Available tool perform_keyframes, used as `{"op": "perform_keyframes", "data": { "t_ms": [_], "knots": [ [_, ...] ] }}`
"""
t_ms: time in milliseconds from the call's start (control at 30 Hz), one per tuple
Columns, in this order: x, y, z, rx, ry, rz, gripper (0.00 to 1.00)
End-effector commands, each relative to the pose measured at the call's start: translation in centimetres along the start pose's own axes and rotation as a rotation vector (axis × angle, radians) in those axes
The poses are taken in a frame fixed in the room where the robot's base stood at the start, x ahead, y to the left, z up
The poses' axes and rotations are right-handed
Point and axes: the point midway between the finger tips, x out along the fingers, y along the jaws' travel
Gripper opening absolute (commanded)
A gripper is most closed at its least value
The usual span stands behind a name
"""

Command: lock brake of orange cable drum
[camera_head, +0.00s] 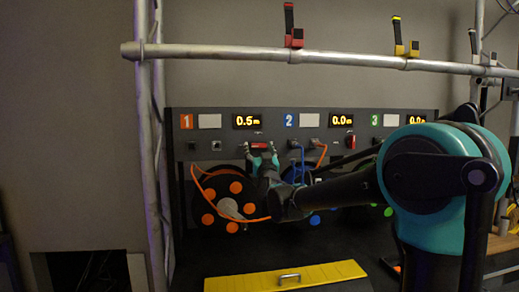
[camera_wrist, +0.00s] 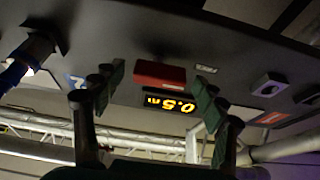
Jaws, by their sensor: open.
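The orange cable drum (camera_head: 228,206) is a dark reel with orange discs, below panel section 1 at the left. Its orange cable (camera_head: 205,178) loops around the drum and to the right. A red brake handle (camera_head: 258,147) lies horizontal on the panel under the 0.5 m display (camera_head: 247,121). In the wrist view the red handle (camera_wrist: 160,73) sits between the fingertips. My gripper (camera_head: 262,160) is open at the handle; its two green-padded fingers (camera_wrist: 160,84) stand on either side, with gaps. Contact cannot be told. My arm covers part of the drum's right side.
Panel section 2 has another red handle (camera_head: 349,142), and blue (camera_head: 302,160) and orange cable ends hang nearby. A truss bar (camera_head: 250,51) with red and yellow straps crosses above. A yellow lid (camera_head: 285,277) with a handle lies in front.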

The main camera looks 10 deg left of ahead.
Motion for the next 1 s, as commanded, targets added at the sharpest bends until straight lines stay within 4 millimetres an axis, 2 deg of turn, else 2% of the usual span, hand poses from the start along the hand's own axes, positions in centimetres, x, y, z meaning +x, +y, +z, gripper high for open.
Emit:
{"op": "perform_keyframes", "data": {
  "t_ms": [133, 500, 767, 1000],
  "knots": [
    [-0.02, 0.01, 0.00, 0.000, 0.000, 0.000, 0.70],
    [-0.04, -0.01, 0.00, 0.000, 0.000, 0.000, 0.24],
    [-0.04, -0.06, -0.01, 0.021, 0.000, 0.008, 0.23],
    [0.01, -0.12, -0.04, 0.124, 0.000, 0.051, 0.23]
  ]
}}
